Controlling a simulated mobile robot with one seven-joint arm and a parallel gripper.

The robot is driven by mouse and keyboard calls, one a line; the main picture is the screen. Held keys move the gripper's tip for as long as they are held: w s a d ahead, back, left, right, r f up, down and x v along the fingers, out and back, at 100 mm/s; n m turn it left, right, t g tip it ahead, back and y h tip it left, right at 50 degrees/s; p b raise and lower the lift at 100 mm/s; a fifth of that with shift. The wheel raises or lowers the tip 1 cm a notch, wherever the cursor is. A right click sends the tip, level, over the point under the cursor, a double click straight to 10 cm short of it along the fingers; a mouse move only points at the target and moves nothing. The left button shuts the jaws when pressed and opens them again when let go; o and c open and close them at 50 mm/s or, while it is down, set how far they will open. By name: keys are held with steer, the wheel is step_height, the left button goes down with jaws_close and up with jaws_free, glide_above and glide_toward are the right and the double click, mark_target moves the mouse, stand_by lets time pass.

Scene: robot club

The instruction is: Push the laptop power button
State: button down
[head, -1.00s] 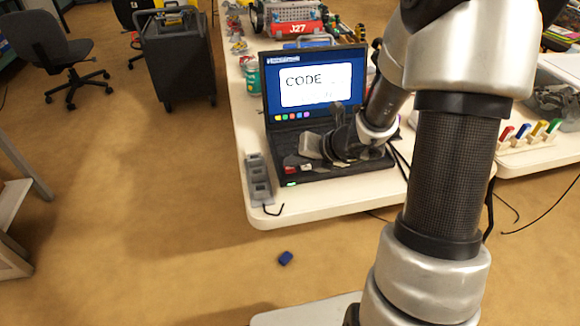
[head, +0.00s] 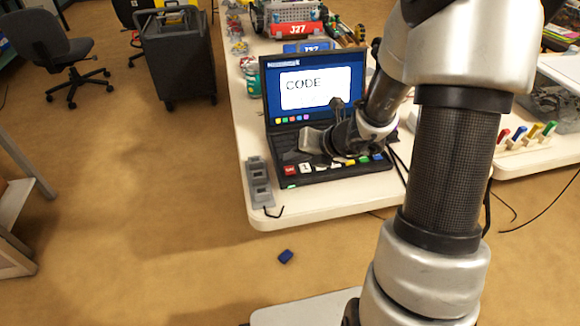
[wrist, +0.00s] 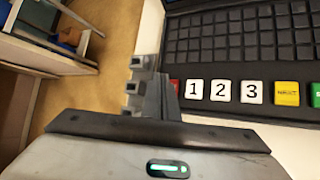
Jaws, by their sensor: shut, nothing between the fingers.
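The open black laptop (head: 274,99) stands on the white table, its screen lit with the word "CODE". Along its front edge runs a row of coloured buttons: a red button (head: 290,170), white numbered ones, then yellow, green and blue. A small green light shows at the front left corner. My gripper (head: 308,141) is shut and empty above the left part of the keyboard, behind the button row. In the wrist view the shut fingers (wrist: 168,98) partly cover the red button (wrist: 174,86), left of white button 1 (wrist: 194,90). No button is clearly marked as power.
A grey slotted block (head: 259,182) stands close to the laptop's left side and shows in the wrist view (wrist: 134,88). A blue block (head: 286,257) lies on the floor.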

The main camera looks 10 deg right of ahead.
mark_target(293, 172)
steer(key=shift+r+p, duration=2.15)
steer(key=shift+r, duration=0.45)
